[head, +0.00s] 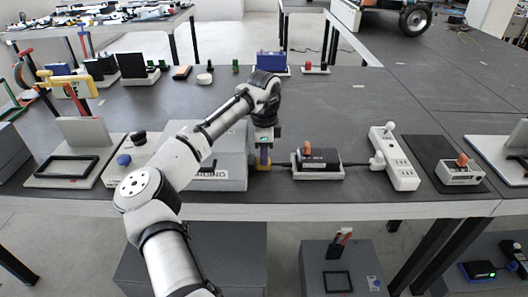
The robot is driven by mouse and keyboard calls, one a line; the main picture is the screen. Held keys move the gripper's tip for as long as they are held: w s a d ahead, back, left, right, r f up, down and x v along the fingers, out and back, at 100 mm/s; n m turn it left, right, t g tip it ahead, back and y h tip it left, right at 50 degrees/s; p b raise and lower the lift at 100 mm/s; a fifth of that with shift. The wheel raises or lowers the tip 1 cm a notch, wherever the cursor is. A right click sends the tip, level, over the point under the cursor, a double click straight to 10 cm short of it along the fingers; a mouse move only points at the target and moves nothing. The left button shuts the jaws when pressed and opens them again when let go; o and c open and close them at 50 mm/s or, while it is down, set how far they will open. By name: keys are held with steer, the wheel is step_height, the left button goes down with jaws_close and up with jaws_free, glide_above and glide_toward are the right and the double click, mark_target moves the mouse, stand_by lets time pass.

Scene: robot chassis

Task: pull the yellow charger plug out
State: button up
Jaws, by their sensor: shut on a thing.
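The yellow charger plug (263,162) shows as a small yellow piece at the right side of a grey box (232,184) with partly hidden lettering on its front. My gripper (263,154) points down at it and is shut on it. My forearm covers much of the box. The view is too small to tell whether the plug is still seated or has come free.
Right of the gripper stands a black device with an orange knob on a white base (317,172). A white power strip (394,157) and a box with an orange knob (461,170) follow. The table's front edge (350,208) is close.

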steer(key=shift+d+p, duration=1)
steer(key=shift+d, duration=0.95)
jaws_close()
steer(key=o, duration=1.1)
jaws_free()
steer(key=shift+d, duration=0.1)
steer(key=shift+r, duration=0.1)
step_height(320, 180, up, 14)
steer(key=shift+f+b, duration=0.2)
steer(key=shift+b, duration=0.1)
